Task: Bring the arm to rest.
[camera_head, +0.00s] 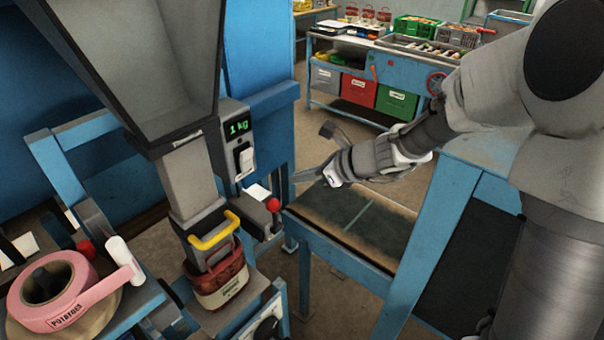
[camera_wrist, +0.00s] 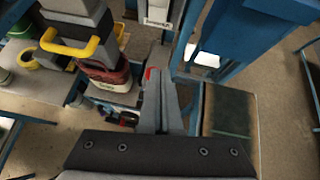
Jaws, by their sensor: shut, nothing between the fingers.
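My gripper (camera_head: 308,174) is in the middle of the head view, held out in the air to the right of the weighing machine and above the dark belt. Its fingers are together with nothing between them. In the wrist view my gripper (camera_wrist: 158,75) points up the picture, with the machine ahead of it. My arm comes in from the right side of the head view. A red and white sack (camera_head: 220,278) is under the machine's spout, apart from my gripper; it also shows in the wrist view (camera_wrist: 105,72).
The weighing machine's display (camera_head: 238,127) reads 1 kg. A red-knobbed lever (camera_head: 273,204) is close to my gripper. The belt (camera_head: 352,222) below is bare. A pink POTATOES tape roll (camera_head: 50,283) lies at the left. A blue workbench (camera_head: 400,72) with crates stands behind.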

